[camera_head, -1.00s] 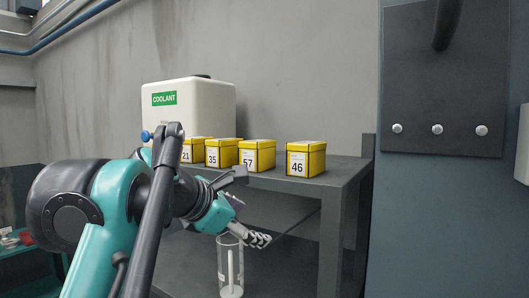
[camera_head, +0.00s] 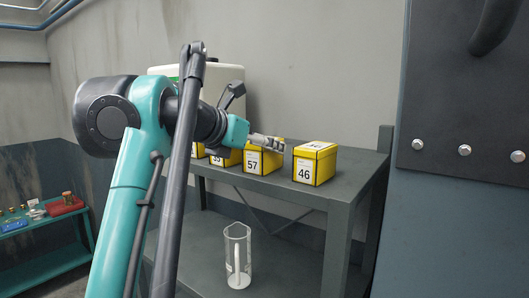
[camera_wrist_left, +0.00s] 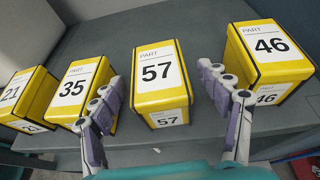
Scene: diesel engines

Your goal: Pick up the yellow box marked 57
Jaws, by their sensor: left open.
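The yellow box marked 57 (camera_head: 263,160) stands in the row on the grey bench, between the boxes marked 35 and 46. It also shows in the left wrist view (camera_wrist_left: 160,82), between and just beyond my open fingers, with nothing held. My left gripper (camera_head: 280,143) reaches in above the front of box 57 in the head view, hiding part of its top. The fingers of my left gripper (camera_wrist_left: 168,112) are spread wide, one near box 35 and one near box 46. My right gripper is not in view.
The box marked 46 (camera_head: 315,165) stands close on the right. The boxes marked 35 (camera_wrist_left: 75,88) and 21 (camera_wrist_left: 22,98) stand on the left. A white coolant tank (camera_head: 225,78) is behind. A clear jug (camera_head: 238,255) stands on the lower shelf.

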